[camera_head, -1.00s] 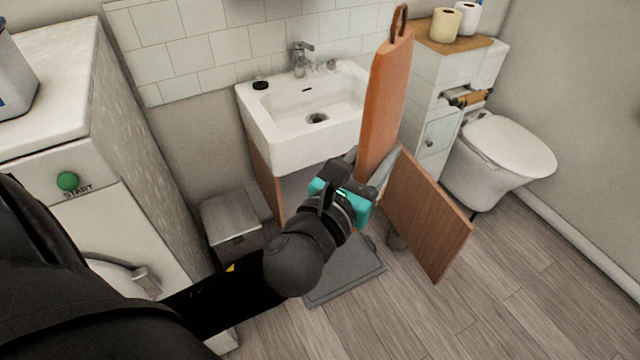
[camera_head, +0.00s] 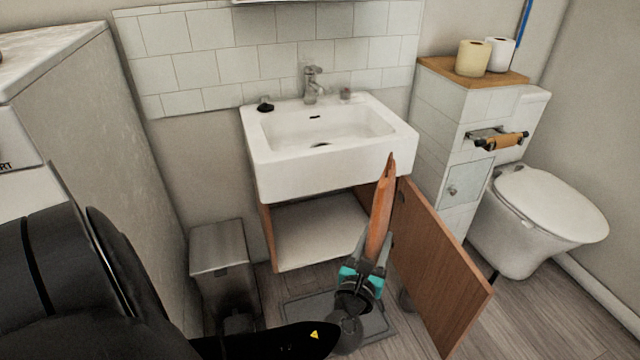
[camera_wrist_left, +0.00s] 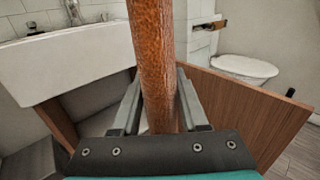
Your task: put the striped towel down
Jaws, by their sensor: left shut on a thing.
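My left gripper (camera_head: 372,256) is shut on a long, flat orange-brown thing (camera_head: 382,205), seen nearly edge-on in the head view. It stands almost upright from the fingers, in front of the open cabinet under the sink. In the left wrist view the orange-brown thing (camera_wrist_left: 153,60) rises between both fingers like a mottled post. No stripes show on it, and I cannot tell whether it is the striped towel. No other striped towel is in view. My right gripper is out of view.
The white sink (camera_head: 325,165) is above the cabinet, whose floor (camera_head: 310,235) looks bare. The open wooden door (camera_head: 435,265) stands right of my gripper. A metal bin (camera_head: 220,260) is at left, a grey mat (camera_head: 300,312) below, a toilet (camera_head: 545,215) at right.

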